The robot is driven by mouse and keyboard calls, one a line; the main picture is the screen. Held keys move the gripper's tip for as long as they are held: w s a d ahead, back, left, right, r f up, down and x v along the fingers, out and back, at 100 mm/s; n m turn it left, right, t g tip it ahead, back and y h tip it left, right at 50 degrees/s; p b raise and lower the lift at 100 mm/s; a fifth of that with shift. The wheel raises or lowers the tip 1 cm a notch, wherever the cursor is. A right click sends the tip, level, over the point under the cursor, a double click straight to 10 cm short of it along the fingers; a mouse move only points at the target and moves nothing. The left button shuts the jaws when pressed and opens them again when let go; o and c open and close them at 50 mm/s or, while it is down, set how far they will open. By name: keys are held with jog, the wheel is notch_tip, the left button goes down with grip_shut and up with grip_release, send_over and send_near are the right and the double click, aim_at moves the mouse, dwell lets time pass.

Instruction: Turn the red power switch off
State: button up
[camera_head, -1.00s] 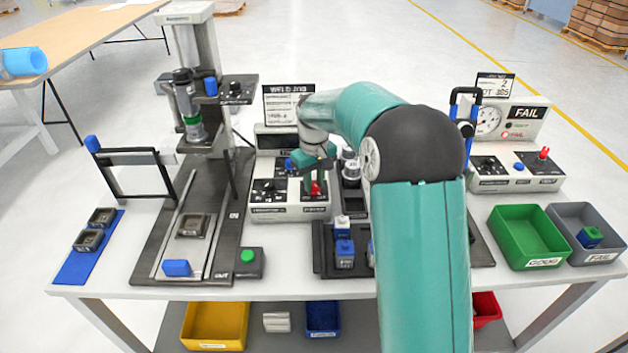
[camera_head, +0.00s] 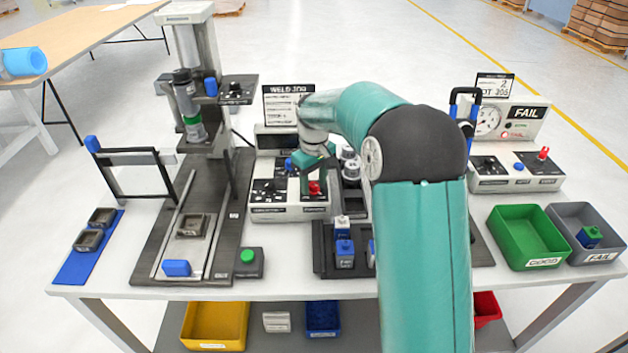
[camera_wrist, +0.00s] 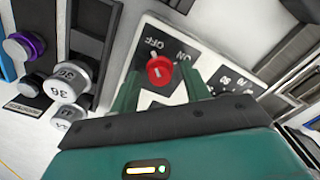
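The red power switch (camera_head: 314,188) is a round knob on the sloped front of the white weld unit (camera_head: 268,213) in the middle of the table. In the wrist view the red knob (camera_wrist: 160,69) shows a short pale mark, with OFF and ON printed just beyond it.
A tester (camera_head: 515,178) with another red knob, a green bin (camera_head: 527,238) and a grey bin (camera_head: 585,218) are right.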

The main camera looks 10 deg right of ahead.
aim_at(314, 184)
notch_tip(314, 184, up, 14)
dwell(0.6)
jog(key=shift+f, duration=0.1)
